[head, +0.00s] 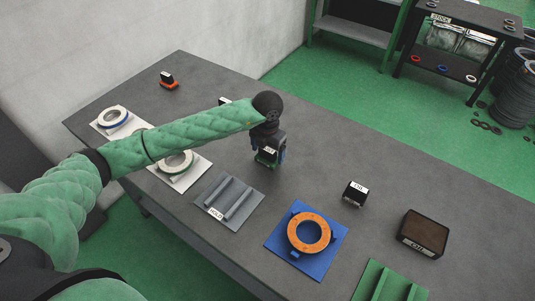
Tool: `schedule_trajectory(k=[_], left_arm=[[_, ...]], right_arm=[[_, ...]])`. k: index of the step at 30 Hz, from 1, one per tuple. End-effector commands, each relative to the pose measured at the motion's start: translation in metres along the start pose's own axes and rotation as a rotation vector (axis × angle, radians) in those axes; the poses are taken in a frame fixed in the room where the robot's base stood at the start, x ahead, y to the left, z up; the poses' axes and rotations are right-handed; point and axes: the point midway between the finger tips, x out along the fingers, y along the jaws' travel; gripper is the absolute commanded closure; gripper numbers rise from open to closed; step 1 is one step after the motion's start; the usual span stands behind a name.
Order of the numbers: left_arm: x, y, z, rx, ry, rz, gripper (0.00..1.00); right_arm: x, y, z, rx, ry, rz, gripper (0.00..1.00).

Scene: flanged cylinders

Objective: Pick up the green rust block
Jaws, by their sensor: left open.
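My left arm reaches in from the left across the table. Its gripper (269,155) points down over a small dark block with a white label and a green lower part, the green rust block (267,155). The fingers are open and stand around or just beside the block; the gripper covers part of it, and I cannot tell whether they touch it. The block looks to be upright on the grey table. My right gripper is not in view.
A dark labelled block (355,193) and a brown-topped box (424,233) are to the right. In front are a blue plate (278,242) with an orange ring (309,232), a grey grooved plate (245,190) and a green plate (375,275). An orange-based block (168,81) stands far left.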

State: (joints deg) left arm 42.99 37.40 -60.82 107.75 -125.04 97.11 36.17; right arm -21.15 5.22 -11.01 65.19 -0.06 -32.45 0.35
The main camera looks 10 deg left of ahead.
Motion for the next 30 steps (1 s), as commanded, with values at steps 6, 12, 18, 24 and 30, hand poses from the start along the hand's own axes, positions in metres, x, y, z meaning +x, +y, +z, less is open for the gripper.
schedule_trajectory(k=[6, 12, 18, 24, 30], left_arm=[[0.0015, 0.0001, 0.0001, 0.000, 0.000, 0.001, 0.15], [0.0014, 0.0003, 0.0001, 0.000, 0.000, 0.001, 0.42], [0.0010, 0.0003, 0.0002, 0.000, 0.000, 0.001, 0.66], [0.0005, 0.0004, 0.0003, 0.000, -0.001, 0.001, 0.66], [-0.0075, 0.0010, 0.0009, -0.001, -0.002, 0.002, 0.66]], right_arm=[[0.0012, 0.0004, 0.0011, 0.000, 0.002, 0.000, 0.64], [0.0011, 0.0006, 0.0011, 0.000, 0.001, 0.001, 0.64], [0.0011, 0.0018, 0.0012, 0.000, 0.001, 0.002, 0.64], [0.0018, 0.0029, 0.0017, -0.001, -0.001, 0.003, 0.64], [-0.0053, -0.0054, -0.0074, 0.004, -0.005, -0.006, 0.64]])
